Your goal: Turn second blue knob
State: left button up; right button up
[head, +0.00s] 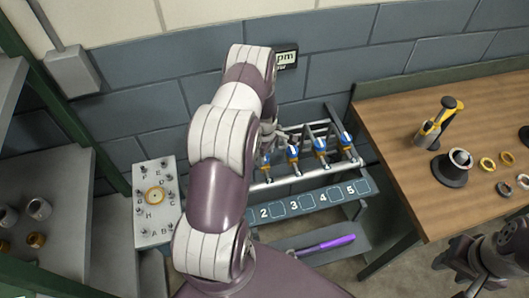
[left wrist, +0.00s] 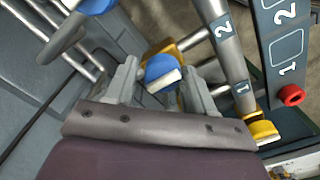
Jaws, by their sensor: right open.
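Several blue knobs with yellow bodies stand in a row on a metal pipe rack; one (head: 293,153) shows clear of my left arm in the head view. In the left wrist view a blue knob (left wrist: 160,72) lies between the fingers of my left gripper (left wrist: 160,82). The fingers are apart on either side of it, with a gap visible at the left finger. Pipe labels 1 and 2 show nearby. In the head view my left arm hides the left end of the rack and most of that gripper (head: 268,130). My right gripper (head: 460,262) is open and empty at the lower right.
A dark label board (head: 307,202) with numbers runs along the rack's front. A purple-handled tool (head: 328,244) lies on the step below. A lettered panel (head: 155,203) stands left. A wooden table (head: 410,95) with rings and a yellow tool is right. A red knob (left wrist: 291,95) shows beside label 1.

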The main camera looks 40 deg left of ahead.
pick_arm(q)
jog(key=shift+s+a+r, duration=0.1)
jog(key=shift+s+r, duration=0.05)
jog(key=shift+s, duration=0.1)
jog(key=c, duration=0.6)
jog(key=shift+w, duration=0.1)
pick_arm(e)
jog(key=shift+s+r, duration=0.1)
jog(key=shift+s, duration=0.1)
pick_arm(q)
jog(key=shift+m+b, duration=0.9)
jog(key=shift+m, duration=0.3)
jog(key=m+b, duration=0.2)
jog(key=m, duration=0.3)
jog(key=shift+m+b, duration=0.3)
jog(key=m+b, duration=0.1)
jog(key=m, duration=0.4)
jog(key=shift+b, duration=0.4)
jog(key=shift+w+a+r+m+b, duration=0.1)
jog(key=shift+m+b, duration=0.4)
jog(key=shift+m, duration=1.9)
pick_arm(e)
notch_tip(320, 180, down, 7)
jog(key=shift+a, duration=0.1)
